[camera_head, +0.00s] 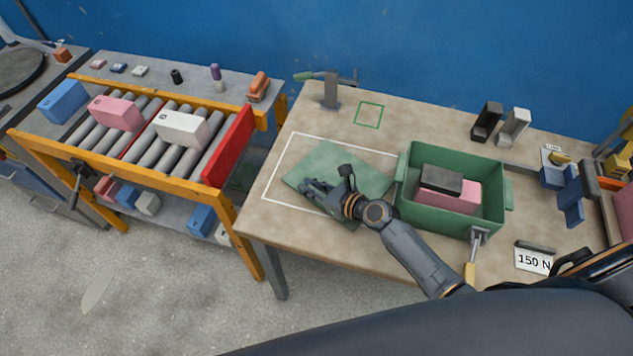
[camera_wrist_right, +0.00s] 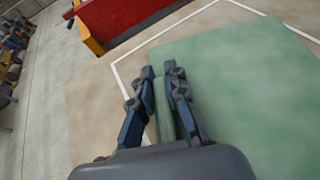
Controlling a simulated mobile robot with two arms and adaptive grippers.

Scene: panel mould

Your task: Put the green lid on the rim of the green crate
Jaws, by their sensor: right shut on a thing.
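The green lid (camera_head: 340,166) is a flat sheet on the table, inside the white outlined rectangle left of the crate. It also fills the right part of the right wrist view (camera_wrist_right: 245,85). My right gripper (camera_head: 308,187) is over the lid's left front part. In the right wrist view its fingers (camera_wrist_right: 163,80) are closed around a green raised handle strip (camera_wrist_right: 164,115) of the lid. The green crate (camera_head: 405,190) stands open just right of the lid, with a pink block (camera_head: 457,199) and a dark grey block (camera_head: 440,180) inside. My left gripper does not show.
A clamp (camera_head: 331,90) stands at the table's back left. Black and white holders (camera_head: 487,122) stand behind the crate. A roller conveyor (camera_head: 150,130) with boxes is at left.

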